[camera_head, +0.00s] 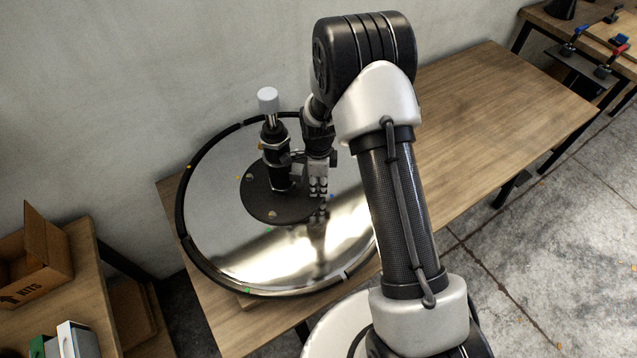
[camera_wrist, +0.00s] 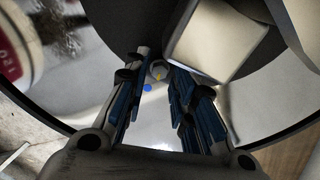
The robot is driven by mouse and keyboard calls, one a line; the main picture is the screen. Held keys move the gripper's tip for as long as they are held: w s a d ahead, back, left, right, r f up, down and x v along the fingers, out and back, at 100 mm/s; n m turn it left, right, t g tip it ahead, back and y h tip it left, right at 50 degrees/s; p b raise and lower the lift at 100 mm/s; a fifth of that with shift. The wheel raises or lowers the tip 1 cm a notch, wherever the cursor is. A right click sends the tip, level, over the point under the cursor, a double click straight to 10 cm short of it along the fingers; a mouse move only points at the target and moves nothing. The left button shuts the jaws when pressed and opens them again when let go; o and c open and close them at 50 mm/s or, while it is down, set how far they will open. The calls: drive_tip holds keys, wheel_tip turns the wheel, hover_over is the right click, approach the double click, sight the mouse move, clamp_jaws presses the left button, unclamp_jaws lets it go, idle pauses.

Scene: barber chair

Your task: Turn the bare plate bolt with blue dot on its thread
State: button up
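The chair base is a round, mirror-bright disc with a dark rim (camera_head: 203,262), lying on the wooden table. A black round plate (camera_head: 258,204) sits at its middle, with bare bolts such as one at the left (camera_head: 250,177) and one at the front (camera_head: 272,214). My gripper (camera_head: 319,194) points down at the plate's right edge. Finger contact with the bolt cannot be told.
A black column with a pale top (camera_head: 268,100) stands on the plate, close left of my gripper. A pale block (camera_wrist: 213,40) is close beside the right finger. The table's right half (camera_head: 490,110) is clear. A cardboard box (camera_head: 35,260) stands on another table at left.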

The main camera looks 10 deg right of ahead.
sight(318, 189)
wheel_tip(318, 189, up, 12)
idle(0.6)
